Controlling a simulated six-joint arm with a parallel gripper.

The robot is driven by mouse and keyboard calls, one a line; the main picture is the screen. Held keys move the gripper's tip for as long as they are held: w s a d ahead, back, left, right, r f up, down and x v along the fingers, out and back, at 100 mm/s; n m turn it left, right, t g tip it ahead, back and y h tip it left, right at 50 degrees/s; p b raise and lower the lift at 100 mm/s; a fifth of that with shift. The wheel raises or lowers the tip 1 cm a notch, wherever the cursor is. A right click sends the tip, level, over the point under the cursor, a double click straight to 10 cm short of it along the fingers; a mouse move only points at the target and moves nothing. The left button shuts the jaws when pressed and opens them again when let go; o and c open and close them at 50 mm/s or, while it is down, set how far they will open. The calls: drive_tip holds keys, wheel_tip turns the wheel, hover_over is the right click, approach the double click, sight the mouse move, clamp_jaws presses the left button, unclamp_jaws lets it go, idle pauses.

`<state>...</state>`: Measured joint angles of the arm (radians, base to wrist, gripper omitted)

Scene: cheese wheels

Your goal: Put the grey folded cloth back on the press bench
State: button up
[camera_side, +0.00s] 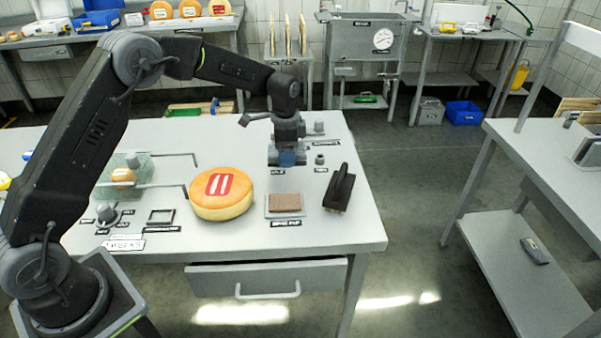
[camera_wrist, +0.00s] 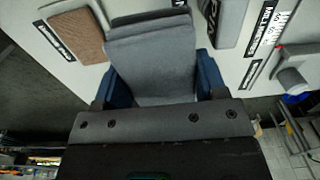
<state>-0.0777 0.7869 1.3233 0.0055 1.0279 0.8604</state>
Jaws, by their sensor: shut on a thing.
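The grey folded cloth (camera_wrist: 150,50) fills the middle of the wrist view, its folded layers lying between the two blue fingers. My gripper (camera_side: 288,158) is shut on it, and the fingers also show on both sides of the cloth in the wrist view (camera_wrist: 155,78). In the side view the gripper is over the back right part of the grey table (camera_side: 310,240), behind the brown pad (camera_side: 287,202). The cloth is mostly hidden by the fingers there. I cannot tell whether the cloth touches the table top.
An orange cheese wheel (camera_side: 235,207) with a red label lies left of the brown pad's tray. A dark brush (camera_side: 341,188) stands to the right. Small fittings and labels line the back right edge. Another bench (camera_side: 500,131) stands across the aisle at right.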

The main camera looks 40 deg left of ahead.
sight(301, 181)
drive_tip(key=d, duration=0.1)
drive_tip(key=w+d+f, duration=0.1)
drive_tip(key=d+f, duration=0.1)
drive_tip(key=shift+w+d+f, duration=0.15)
drive_tip(key=shift+w+f, duration=0.05)
drive_tip(key=shift+w, duration=0.15)
drive_tip(key=shift+f, duration=1.95)
drive_tip(key=shift+f, duration=0.1)
drive_tip(key=o, duration=0.6)
